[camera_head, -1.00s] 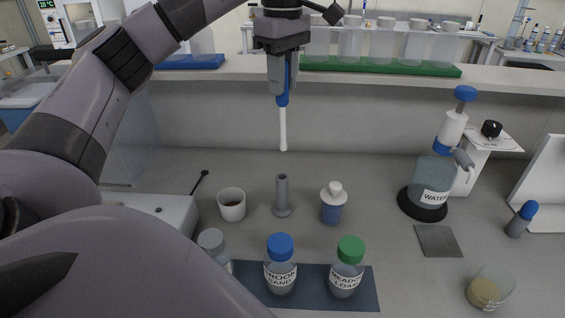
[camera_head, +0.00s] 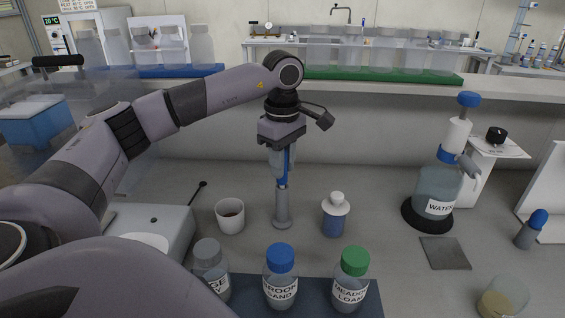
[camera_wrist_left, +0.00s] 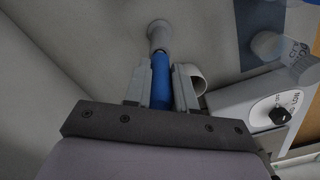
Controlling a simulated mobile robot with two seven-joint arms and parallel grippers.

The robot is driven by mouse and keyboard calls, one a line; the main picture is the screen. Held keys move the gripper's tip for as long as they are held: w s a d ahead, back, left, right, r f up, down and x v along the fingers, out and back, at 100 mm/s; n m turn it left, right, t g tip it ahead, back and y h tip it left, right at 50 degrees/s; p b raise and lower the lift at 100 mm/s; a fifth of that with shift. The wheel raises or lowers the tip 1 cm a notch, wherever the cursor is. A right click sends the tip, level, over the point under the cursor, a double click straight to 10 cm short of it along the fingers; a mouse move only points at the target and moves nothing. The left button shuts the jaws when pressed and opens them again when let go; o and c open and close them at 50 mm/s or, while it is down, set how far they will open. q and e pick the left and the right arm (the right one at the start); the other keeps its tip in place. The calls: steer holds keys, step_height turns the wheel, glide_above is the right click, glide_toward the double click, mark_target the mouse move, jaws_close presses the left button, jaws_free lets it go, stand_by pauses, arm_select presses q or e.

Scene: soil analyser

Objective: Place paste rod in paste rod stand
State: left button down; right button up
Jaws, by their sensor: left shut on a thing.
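My left gripper (camera_head: 282,160) points straight down and is shut on the blue handle of the paste rod (camera_head: 285,170). In the left wrist view the blue handle (camera_wrist_left: 161,86) sits between the two fingers (camera_wrist_left: 160,85). The grey paste rod stand (camera_head: 282,212) is a slim upright tube on a round foot on the bench, directly under the gripper. The rod's white lower part is mostly hidden, and its lower end appears to be inside the tube. The stand's top (camera_wrist_left: 158,32) lines up with the handle in the left wrist view. My right gripper is not in view.
A white cup (camera_head: 230,214) stands left of the stand, and a white-capped blue bottle (camera_head: 335,218) stands right. Labelled soil bottles on a dark mat (camera_head: 318,290) are in front. A water dispenser (camera_head: 438,190) stands further right.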

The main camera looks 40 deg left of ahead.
arm_select(q)
steer(key=shift+f, duration=0.35)
steer(key=c, duration=0.9)
jaws_free()
steer(key=shift+c, duration=0.2)
steer(key=shift+f+b, duration=0.2)
steer(key=shift+b, duration=0.1)
steer(key=r, duration=0.7)
steer(key=shift+w+a+r+b, duration=0.2)
steer(key=shift+w+b, duration=0.1)
steer(key=shift+b, duration=0.1)
steer(key=shift+s+f, duration=0.1)
